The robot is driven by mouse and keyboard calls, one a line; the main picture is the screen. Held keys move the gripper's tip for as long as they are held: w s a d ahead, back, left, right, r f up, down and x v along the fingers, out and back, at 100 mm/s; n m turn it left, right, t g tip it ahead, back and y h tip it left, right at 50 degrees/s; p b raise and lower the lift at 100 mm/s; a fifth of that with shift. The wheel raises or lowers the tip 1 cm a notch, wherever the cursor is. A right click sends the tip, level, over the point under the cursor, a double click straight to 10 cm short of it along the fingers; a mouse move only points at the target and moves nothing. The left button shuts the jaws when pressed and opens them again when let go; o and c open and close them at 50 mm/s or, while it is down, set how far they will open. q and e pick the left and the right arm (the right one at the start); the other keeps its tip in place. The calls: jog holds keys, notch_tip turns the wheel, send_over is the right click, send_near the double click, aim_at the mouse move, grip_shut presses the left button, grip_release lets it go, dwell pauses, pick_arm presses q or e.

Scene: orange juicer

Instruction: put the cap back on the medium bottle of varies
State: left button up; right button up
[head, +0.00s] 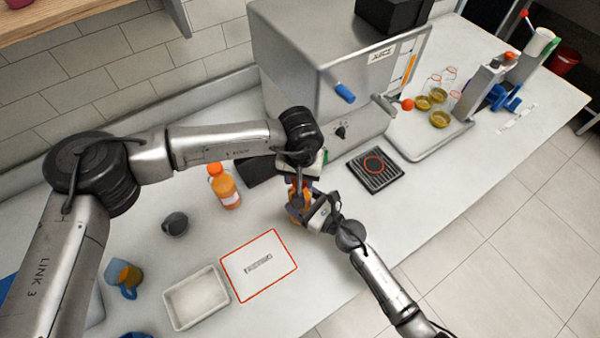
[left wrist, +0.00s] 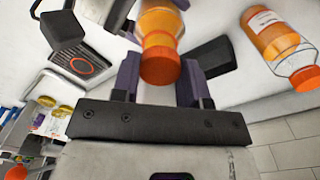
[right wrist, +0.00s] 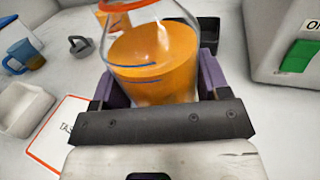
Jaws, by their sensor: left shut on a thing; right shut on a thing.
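The medium bottle (right wrist: 155,65) is clear with orange juice and fills the middle of the right wrist view. My right gripper (head: 304,200) is shut around its body; the purple fingers show on both sides. My left gripper (head: 300,178) is directly above the bottle, pointing down, shut on the orange cap (left wrist: 158,66). In the left wrist view the cap lies in line with the juice bottle (left wrist: 160,22) beyond it. I cannot tell whether the cap is seated or just at the mouth. In the head view the grippers largely hide the cap.
Another juice bottle (head: 229,192) with an orange cap stands left of the grippers. The juicer machine (head: 297,68) and drip grate (head: 390,178) are behind and right.

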pick_arm(q)
jog(key=shift+f, duration=0.3)
jog(key=shift+f, duration=0.6)
dwell(0.4)
pick_arm(e)
jog(key=c, duration=0.4)
pick_arm(q)
jog(key=m, duration=0.9)
jog(key=shift+m, duration=0.4)
jog(key=o, duration=0.9)
jog(key=shift+r, duration=0.1)
